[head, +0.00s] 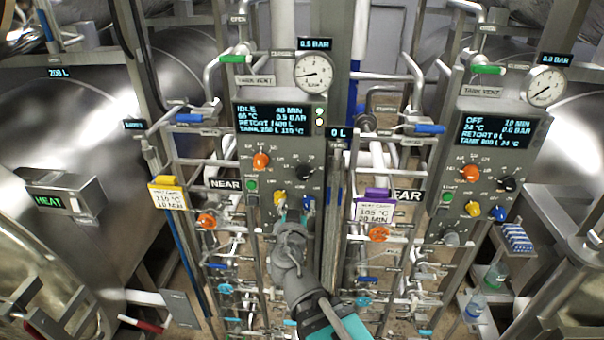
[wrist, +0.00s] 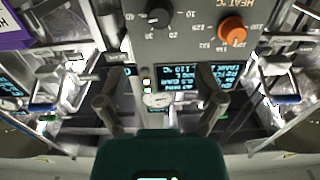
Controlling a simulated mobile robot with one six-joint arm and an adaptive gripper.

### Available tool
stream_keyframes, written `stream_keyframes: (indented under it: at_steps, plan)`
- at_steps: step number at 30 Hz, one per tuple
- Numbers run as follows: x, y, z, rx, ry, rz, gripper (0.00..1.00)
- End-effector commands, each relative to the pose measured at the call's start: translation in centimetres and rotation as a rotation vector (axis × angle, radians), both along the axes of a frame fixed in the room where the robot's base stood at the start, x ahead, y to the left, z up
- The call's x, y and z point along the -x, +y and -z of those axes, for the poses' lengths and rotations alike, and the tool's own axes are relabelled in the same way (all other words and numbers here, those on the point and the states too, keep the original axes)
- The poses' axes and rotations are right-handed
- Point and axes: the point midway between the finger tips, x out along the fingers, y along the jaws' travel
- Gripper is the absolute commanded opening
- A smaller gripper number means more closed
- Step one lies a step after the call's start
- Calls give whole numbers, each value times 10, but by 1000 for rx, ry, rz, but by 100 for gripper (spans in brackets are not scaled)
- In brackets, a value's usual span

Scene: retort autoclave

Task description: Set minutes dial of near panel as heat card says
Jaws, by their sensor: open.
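The near panel (head: 283,240) has a screen (head: 272,118) reading IDLE, 40 MIN. Its black minutes dial (head: 304,173) sits right of the orange heat dial (head: 261,160). The wrist view shows, upside down, the black dial (wrist: 158,17) with numbers around it and the orange dial (wrist: 233,30). The dial's pointer is too small to read surely. The yellow-topped heat card (head: 168,199) left of the NEAR sign reads 110 °C, 10 MIN. My gripper (head: 291,222) is open and empty, below the minutes dial. Its fingers (wrist: 160,98) stand wide apart in the wrist view, clear of both dials.
A yellow dial (head: 280,197) and a blue dial (head: 308,203) sit close to my gripper. A purple-topped card (head: 374,207) and the other panel (head: 490,165) are to the right. Pipes and valve handles crowd both sides.

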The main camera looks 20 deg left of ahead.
Motion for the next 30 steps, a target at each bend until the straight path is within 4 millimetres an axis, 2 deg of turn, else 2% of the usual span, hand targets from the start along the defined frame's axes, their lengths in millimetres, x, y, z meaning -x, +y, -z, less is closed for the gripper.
stream_keyframes:
  at_steps: [7,13,30]
  plan:
    - [-12,3,0,0,0,1,87]
    - [-31,7,0,0,1,3,87]
    - [-111,27,0,0,1,3,87]
